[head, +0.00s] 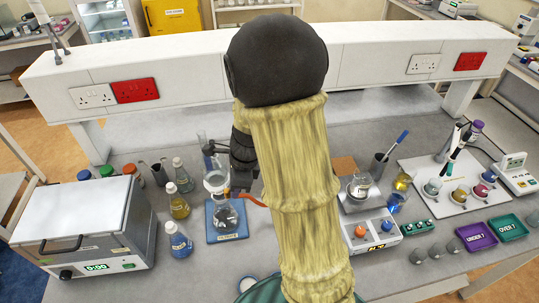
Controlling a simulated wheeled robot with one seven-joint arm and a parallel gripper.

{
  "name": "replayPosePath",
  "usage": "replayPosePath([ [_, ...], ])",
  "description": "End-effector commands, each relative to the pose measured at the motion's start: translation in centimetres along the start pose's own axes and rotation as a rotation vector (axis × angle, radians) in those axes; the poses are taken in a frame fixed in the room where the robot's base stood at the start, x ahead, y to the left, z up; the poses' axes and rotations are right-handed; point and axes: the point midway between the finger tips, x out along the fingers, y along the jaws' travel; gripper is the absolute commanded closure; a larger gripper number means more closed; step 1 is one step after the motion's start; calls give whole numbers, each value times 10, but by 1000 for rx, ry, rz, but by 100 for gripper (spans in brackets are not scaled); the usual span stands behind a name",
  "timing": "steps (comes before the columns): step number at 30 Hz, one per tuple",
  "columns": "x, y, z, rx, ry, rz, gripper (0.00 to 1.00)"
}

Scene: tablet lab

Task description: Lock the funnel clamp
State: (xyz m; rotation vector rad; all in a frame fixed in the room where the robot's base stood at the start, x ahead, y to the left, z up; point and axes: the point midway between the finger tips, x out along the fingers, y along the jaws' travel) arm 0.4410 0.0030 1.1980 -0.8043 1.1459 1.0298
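A white funnel (216,181) sits on top of a clear flask (226,214), which stands on a blue base (213,234) left of centre in the head view. A small orange part (227,192), possibly the clamp, shows at the joint between funnel and flask. An orange-red curved piece (252,200) runs right from there and passes behind my arm; I cannot tell if it is a lever or a hose. My gripper (241,170) is dark and close beside the funnel on its right. Its fingertips are too small and dark to read.
Labelled bottles (179,240) stand left of the funnel, with a white oven (85,225) beyond them. A glass cylinder (204,150) stands just behind the funnel. A hotplate (371,232) is to the right. My arm hides the bench's middle. Some bench in front of the blue base is clear.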

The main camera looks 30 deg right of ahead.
Motion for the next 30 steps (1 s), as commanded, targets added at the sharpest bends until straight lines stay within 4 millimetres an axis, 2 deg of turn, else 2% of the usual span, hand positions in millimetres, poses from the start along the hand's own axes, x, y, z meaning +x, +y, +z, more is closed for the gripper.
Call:
replayPosePath([
  [5, -1, 1, -5, -4, -4, 4, 100],
  [12, -11, -1, -40, -2, -3, 0, 100],
  [24, -90, 0, -34, -12, -4, -2, 100],
  [30, -108, 1, -35, -9, -2, 1, 100],
])
